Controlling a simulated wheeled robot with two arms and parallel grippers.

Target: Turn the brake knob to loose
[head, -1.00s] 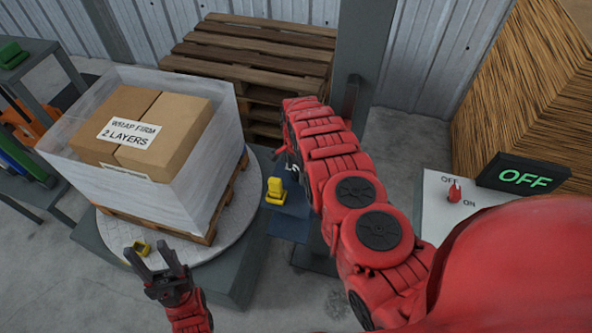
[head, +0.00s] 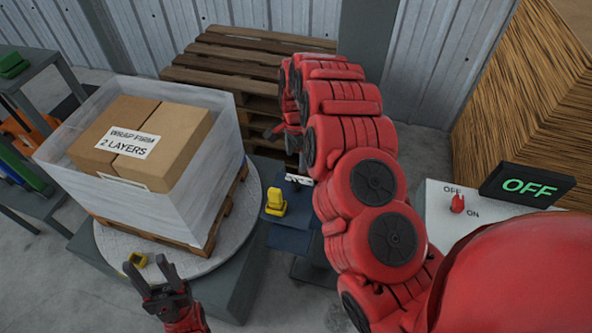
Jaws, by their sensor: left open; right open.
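No brake knob shows clearly. A dark blue stand (head: 287,232) beside the turntable carries a yellow upright part (head: 275,201) and a white label (head: 298,179) with dark marks I cannot read. The far part of this stand is partly hidden by my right arm. My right gripper (head: 272,133) shows only as dark fingers past the arm, above and behind the label; it is open and apart from the yellow part. My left gripper (head: 147,265) is open and empty, low at the left, in front of the turntable's near edge.
A film-wrapped pallet of boxes (head: 150,150) stands on the round turntable (head: 240,215), with a small yellow piece (head: 138,259) at its edge. Stacked wooden pallets (head: 250,62) stand behind. A panel with a red switch (head: 458,203) and a green OFF display (head: 528,187) is at right.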

